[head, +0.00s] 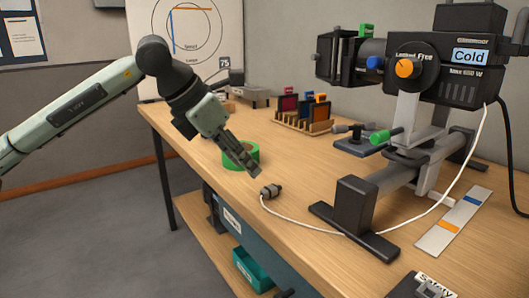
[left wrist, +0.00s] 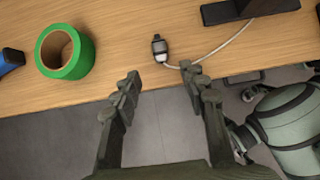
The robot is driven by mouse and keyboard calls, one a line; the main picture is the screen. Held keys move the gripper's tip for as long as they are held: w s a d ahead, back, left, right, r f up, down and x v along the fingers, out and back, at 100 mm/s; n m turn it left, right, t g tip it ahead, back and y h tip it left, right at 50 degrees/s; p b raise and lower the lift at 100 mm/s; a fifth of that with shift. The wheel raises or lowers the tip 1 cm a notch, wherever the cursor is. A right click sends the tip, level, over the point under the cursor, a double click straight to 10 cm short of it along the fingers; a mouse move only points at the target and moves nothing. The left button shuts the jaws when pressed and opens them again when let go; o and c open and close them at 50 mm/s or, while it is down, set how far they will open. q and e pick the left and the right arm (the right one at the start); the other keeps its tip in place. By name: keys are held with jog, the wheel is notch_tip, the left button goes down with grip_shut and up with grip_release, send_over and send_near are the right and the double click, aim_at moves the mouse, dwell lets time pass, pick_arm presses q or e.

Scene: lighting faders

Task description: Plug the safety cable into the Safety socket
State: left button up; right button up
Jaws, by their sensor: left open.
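The safety cable is white, with a dark grey plug (head: 271,191) lying on the table near its front edge. The plug also shows in the left wrist view (left wrist: 159,47). Its cable (head: 310,227) runs right past the lamp stand's foot and up to the lamp. My left gripper (head: 252,168) is open and empty, just left of and above the plug. In the left wrist view, the plug lies beyond the gap between my fingertips (left wrist: 160,78). A dark box marked "Safety" (head: 436,286) is cut off at the bottom edge; its socket opening is not clear. My right gripper is not seen.
A green tape roll (head: 230,155) stands just behind my left gripper. The lamp (head: 455,75) on its black-footed stand (head: 355,215) fills the right side. A striped strip (head: 453,222) lies by the stand. Bare wood lies between plug and table edge.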

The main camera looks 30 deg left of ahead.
aim_at(265, 188)
pick_arm(q)
jog(key=shift+w+d+f, duration=0.15)
jog(key=shift+w+f, duration=0.05)
jog(key=shift+f, duration=0.3)
jog(key=b+x, duration=0.1)
jog(key=x, duration=0.4)
jog(key=shift+w+f, duration=0.15)
jog(key=shift+f, duration=0.2)
jog(key=shift+b+x, duration=0.35)
jog(key=shift+x, duration=0.65)
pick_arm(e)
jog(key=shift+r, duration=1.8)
pick_arm(q)
jog(key=shift+r, duration=0.1)
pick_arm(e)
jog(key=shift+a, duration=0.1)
pick_arm(q)
grip_shut()
jog(key=shift+r+p, duration=1.2)
jog(key=shift+r, duration=0.3)
jog(key=shift+r+p, duration=0.35)
jog(key=shift+r, duration=0.65)
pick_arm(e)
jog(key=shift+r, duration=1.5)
